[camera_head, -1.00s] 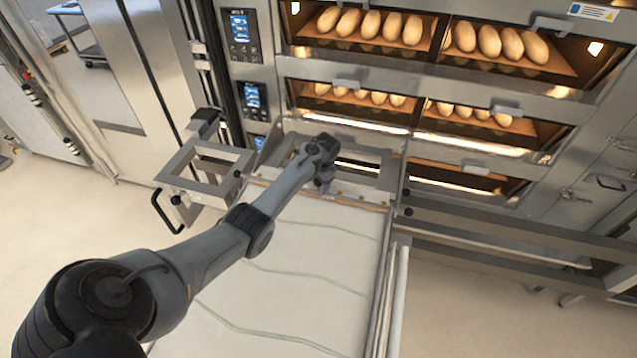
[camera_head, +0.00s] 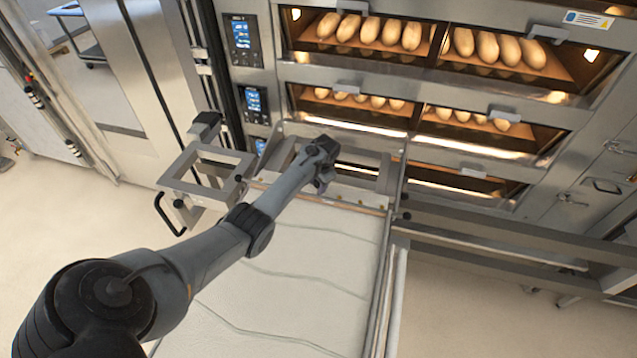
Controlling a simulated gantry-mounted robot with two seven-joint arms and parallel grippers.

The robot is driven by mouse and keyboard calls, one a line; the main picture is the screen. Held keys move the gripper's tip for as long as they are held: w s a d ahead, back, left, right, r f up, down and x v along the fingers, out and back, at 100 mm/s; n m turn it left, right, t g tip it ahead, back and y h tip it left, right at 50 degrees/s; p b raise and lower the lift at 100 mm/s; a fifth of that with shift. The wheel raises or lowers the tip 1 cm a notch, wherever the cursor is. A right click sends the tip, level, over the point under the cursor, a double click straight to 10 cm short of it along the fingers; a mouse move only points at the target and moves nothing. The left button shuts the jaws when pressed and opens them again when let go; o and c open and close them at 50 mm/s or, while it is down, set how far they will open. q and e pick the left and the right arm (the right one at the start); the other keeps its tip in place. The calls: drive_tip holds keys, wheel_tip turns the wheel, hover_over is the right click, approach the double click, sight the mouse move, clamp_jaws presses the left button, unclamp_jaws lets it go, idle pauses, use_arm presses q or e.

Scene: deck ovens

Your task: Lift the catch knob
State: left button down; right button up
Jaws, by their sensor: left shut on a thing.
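A loader with a pale cloth belt (camera_head: 300,275) stands before the deck oven, its far end at the oven front. My left arm reaches over the belt from the lower left. My left gripper (camera_head: 322,184) points down at the metal crossbar (camera_head: 360,193) at the loader's far end. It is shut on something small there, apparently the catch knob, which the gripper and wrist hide. My right gripper is not in view.
The oven decks hold pale loaves (camera_head: 490,47) behind open fronts. A metal frame (camera_head: 205,170) with a black handle (camera_head: 165,215) sticks out left of the loader. Rails (camera_head: 490,250) run along the oven front at the right. Bare floor lies on both sides.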

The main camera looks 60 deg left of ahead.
use_arm(q)
drive_tip(key=shift+w+r, duration=0.1)
drive_tip(key=shift+r, duration=0.1)
drive_tip(key=c, duration=0.6)
unclamp_jaws()
drive_tip(key=shift+a, duration=0.15)
drive_tip(key=shift+c, duration=0.2)
drive_tip(key=shift+r, duration=0.1)
wheel_tip(320, 180, up, 10)
drive_tip(key=d, duration=0.2)
drive_tip(key=shift+w+d+r, duration=0.15)
drive_tip(key=shift+r, duration=0.05)
